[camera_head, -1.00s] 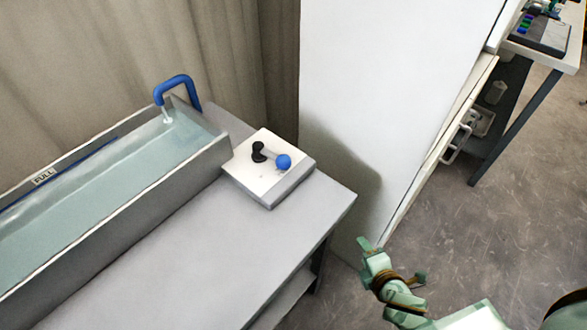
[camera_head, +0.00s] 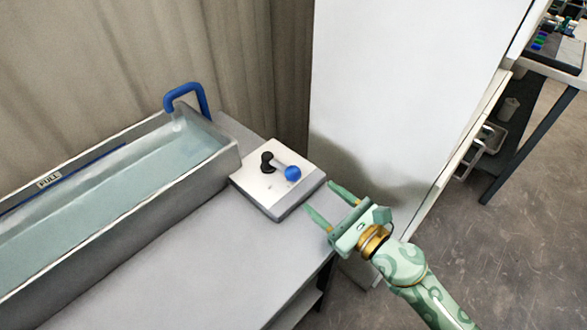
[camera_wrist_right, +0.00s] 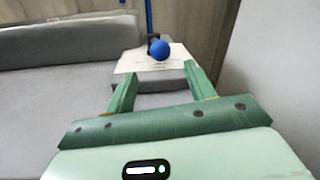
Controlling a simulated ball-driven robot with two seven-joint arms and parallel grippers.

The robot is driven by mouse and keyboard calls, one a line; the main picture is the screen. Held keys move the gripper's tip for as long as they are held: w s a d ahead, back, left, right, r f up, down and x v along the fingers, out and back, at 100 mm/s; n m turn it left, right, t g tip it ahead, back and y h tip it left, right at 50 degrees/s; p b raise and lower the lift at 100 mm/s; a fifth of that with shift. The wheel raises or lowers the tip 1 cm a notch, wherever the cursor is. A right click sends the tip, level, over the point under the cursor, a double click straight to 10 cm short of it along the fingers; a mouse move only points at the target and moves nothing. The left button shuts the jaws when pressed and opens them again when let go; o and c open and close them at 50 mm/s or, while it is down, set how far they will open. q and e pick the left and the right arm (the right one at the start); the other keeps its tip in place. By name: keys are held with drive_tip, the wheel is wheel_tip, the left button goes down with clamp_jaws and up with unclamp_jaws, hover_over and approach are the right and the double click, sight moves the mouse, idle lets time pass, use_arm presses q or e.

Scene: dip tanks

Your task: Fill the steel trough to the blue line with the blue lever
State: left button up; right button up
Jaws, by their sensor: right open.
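The steel trough (camera_head: 175,188) stands on the left of the bench and holds pale blue-green water (camera_head: 120,182). A blue line (camera_head: 95,160) runs along its back inner wall by a FULL label (camera_head: 49,180). The water surface looks close below the line; the exact gap is hard to tell. A blue spout (camera_head: 188,92) arches over the far end, with a pale streak under it. The blue lever (camera_head: 292,173) sits on a white-topped box, its knob toward the right. My right gripper (camera_head: 320,197) is open and empty, just right of the box. In the right wrist view the knob (camera_wrist_right: 159,50) shows beyond the fingertips. My left gripper is out of view.
The grey bench top (camera_head: 190,255) is clear in front of the trough and box. A white cabinet (camera_head: 400,95) stands close at the right.

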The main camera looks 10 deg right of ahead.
sight(297, 168)
drive_tip(key=x, duration=1)
drive_tip(key=shift+w+a+p, duration=0.1)
drive_tip(key=shift+w+p, duration=0.2)
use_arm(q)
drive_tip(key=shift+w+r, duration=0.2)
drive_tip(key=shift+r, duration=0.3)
use_arm(e)
clamp_jaws()
drive_tip(key=n+y+b, duration=0.1)
drive_tip(key=w+d+f+n+g+y+b, duration=0.1)
drive_tip(key=b, duration=0.1)
drive_tip(key=shift+g+y+b, duration=0.3)
drive_tip(key=shift+w+d+r+n+g+y+b, duration=0.2)
drive_tip(key=shift+n+g+y+b, duration=0.1)
drive_tip(key=shift+y+b, duration=0.1)
drive_tip(key=shift+r, duration=0.15)
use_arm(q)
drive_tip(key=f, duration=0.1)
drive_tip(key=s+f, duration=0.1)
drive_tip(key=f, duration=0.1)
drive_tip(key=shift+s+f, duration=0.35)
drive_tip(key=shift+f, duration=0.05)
use_arm(e)
drive_tip(key=shift+r, duration=0.15)
